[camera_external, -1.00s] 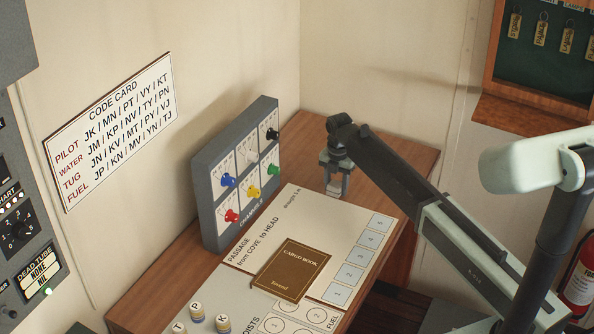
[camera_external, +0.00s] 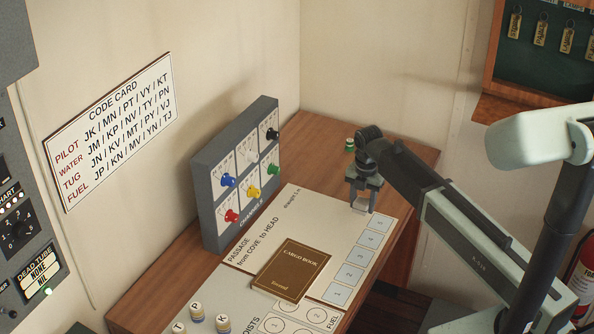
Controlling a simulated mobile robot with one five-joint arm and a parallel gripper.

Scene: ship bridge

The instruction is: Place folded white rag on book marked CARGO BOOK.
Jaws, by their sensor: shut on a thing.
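The brown book marked CARGO BOOK (camera_external: 291,274) lies flat on the white passage sheet on the desk. My gripper (camera_external: 361,207) points down over the far right part of the sheet, beyond the book and near the numbered squares. It is shut on a small white thing between its fingers, which looks like the folded white rag (camera_external: 360,208). Little of the rag shows, and its folds cannot be made out. I cannot tell how far it is above the sheet. The top of the book is bare.
The grey panel of coloured knobs (camera_external: 236,174) stands at the desk's left edge. Several lettered round pieces (camera_external: 196,312) stand at the front. The sheet between gripper and book is clear.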

